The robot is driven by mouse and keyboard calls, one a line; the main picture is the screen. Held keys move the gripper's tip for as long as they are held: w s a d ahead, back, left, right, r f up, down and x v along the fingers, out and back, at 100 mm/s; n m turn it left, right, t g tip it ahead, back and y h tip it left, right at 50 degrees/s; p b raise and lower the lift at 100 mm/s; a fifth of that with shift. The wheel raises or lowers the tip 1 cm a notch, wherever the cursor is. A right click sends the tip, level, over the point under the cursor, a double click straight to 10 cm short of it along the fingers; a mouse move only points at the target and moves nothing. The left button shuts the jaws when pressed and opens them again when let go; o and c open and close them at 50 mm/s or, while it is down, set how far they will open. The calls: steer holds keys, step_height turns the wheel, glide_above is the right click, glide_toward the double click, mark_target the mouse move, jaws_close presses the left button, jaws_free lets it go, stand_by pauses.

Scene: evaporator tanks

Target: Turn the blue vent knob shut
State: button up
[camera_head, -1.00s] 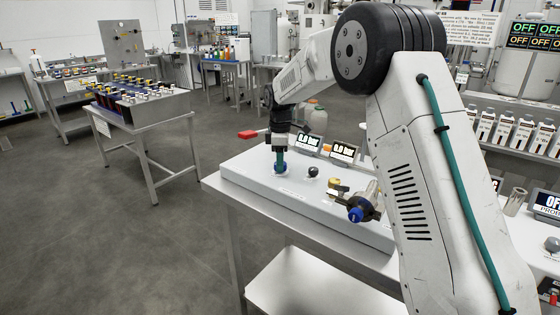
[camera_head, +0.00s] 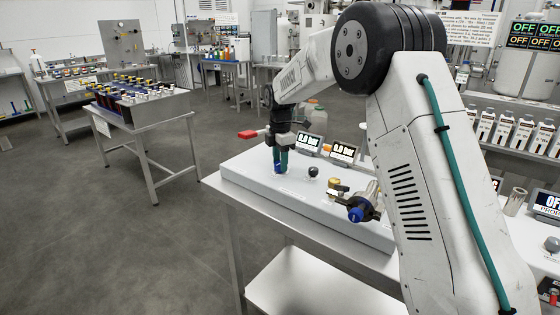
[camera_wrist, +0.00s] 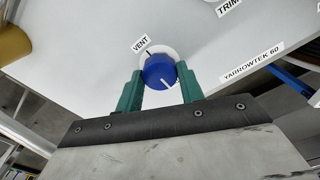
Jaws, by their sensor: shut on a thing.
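The blue vent knob (camera_wrist: 160,72) stands on the light grey panel beside a "VENT" label (camera_wrist: 140,43) in the wrist view. In the head view the gripper (camera_head: 280,163) points down over the knob (camera_head: 279,168) at the panel's far left part, and the fingers partly hide the knob.
A black knob (camera_head: 313,172), a brass fitting (camera_head: 334,184) and a blue-ended valve (camera_head: 356,213) stand to the right on the same panel (camera_head: 300,197). Open floor lies left of the bench.

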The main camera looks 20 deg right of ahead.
steer(key=shift+r, duration=0.1)
steer(key=o, duration=1)
step_height(320, 180, up, 7)
steer(key=shift+r, duration=0.35)
